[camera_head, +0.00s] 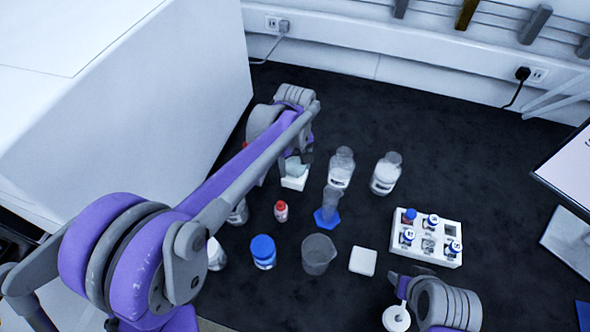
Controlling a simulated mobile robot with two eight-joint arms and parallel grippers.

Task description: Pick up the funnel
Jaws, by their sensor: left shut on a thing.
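My left arm reaches across from the left, and its gripper (303,157) points down at the far side of the bench. It is shut on a pale, translucent piece, which looks like the funnel (295,168). The funnel is right at a small white block (294,183); whether it touches the block I cannot tell. The gripper and wrist hide part of the funnel. My right gripper (402,288) shows at the bottom right, close to a round white item (396,319); its jaws are not clear.
Two clear bottles (341,167) (386,174) and a blue-based cylinder (327,214) stand right of the left gripper. Nearer are a red-capped vial (281,211), a blue-lidded jar (263,252), a beaker (318,254) and a white vial rack (447,232). The dark bench is clear at the back right.

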